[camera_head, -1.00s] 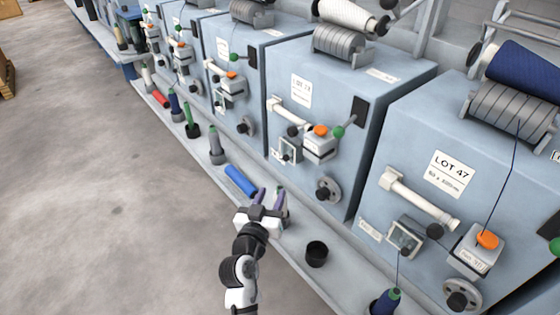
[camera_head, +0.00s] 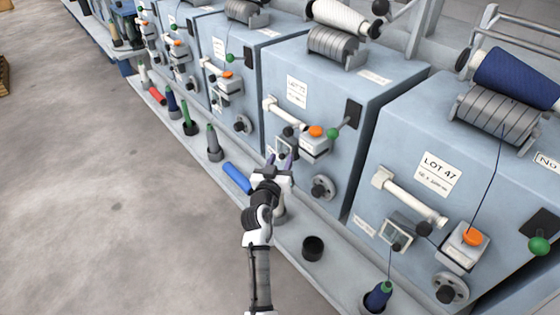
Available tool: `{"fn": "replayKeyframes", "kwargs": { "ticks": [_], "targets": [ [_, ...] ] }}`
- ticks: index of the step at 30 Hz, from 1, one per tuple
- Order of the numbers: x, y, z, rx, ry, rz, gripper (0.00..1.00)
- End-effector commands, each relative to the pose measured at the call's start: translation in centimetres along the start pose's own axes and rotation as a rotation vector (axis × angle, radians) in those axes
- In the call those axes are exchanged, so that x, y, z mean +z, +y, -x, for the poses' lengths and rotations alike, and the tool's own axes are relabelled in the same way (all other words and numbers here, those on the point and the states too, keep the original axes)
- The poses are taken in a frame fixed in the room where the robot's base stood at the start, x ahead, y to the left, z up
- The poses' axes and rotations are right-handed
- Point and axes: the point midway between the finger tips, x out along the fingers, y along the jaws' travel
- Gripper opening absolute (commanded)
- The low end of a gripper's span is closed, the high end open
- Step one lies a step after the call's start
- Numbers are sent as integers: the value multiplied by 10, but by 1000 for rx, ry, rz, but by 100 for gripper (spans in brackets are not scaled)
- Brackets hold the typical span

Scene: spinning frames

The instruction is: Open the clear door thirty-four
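No number thirty-four is readable in view.
An orange-topped box (camera_head: 315,141) and green knob (camera_head: 333,133) sit right of the middle door. A black knob (camera_head: 322,187) is below. A blue bobbin (camera_head: 237,178), a black cup (camera_head: 313,248) and a navy cone (camera_head: 379,296) line the ledge. Open floor lies left.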

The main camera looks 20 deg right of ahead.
Motion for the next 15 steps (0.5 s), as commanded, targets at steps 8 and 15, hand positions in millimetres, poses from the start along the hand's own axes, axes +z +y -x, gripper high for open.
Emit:
{"fn": "replayKeyframes", "kwargs": {
  "ticks": [8,15],
  "targets": [
    [0,0,0,0,0,0,19],
    [0,0,0,0,0,0,0]
  ]
}}
